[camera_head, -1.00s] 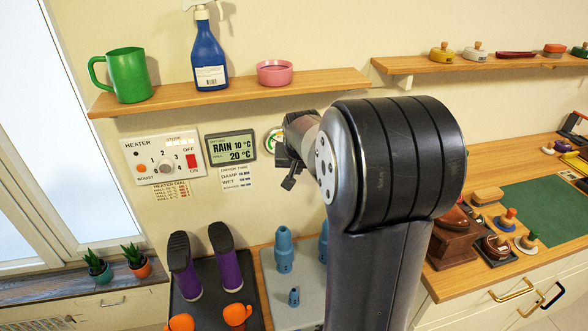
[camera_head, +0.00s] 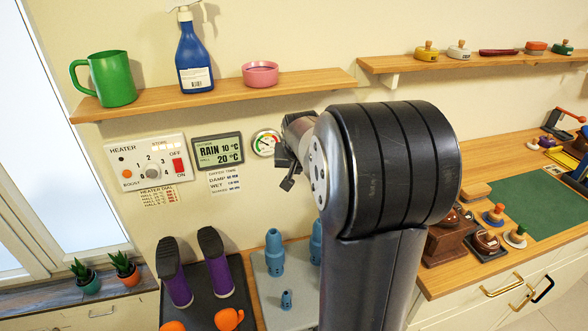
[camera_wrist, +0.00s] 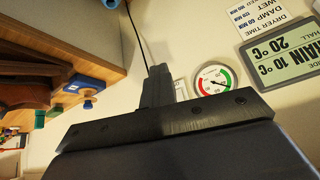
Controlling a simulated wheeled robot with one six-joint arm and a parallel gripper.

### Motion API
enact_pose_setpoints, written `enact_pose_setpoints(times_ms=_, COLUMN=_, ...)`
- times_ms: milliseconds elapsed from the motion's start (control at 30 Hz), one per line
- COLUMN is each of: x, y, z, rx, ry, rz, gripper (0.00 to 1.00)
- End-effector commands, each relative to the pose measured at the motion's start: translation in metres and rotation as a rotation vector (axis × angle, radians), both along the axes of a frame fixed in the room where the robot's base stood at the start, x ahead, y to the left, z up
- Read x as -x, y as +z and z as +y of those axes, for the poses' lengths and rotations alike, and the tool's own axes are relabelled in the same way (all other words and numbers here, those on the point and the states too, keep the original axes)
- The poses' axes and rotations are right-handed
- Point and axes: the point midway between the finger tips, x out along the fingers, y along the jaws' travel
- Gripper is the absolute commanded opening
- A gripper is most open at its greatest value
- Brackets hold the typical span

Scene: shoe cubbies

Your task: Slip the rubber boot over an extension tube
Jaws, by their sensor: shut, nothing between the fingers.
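Two purple boots with black soles, a left one (camera_head: 178,284) and a right one (camera_head: 218,271), stand soles up on a dark mat (camera_head: 201,309). I cannot tell which is the extension tube. My gripper (camera_head: 288,183) is shut and empty, above the grey board and near the wall. Its closed fingers (camera_wrist: 158,84) also show in the wrist view.
A shelf (camera_head: 222,93) with a mug, spray bottle and pink bowl runs above. A heater panel (camera_head: 147,163), weather display (camera_head: 218,151) and round gauge (camera_head: 266,143) are on the wall behind my gripper. Orange items (camera_head: 229,319) lie at the mat's front. Stamps crowd the right counter.

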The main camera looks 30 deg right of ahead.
Motion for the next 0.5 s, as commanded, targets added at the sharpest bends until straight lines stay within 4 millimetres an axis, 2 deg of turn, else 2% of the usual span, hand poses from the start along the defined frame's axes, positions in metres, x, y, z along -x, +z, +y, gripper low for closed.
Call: enact_pose_setpoints(times_ms=500, x=0.005, y=0.0, z=-0.015, rx=0.005, ry=-0.035, rz=-0.014, gripper=0.0)
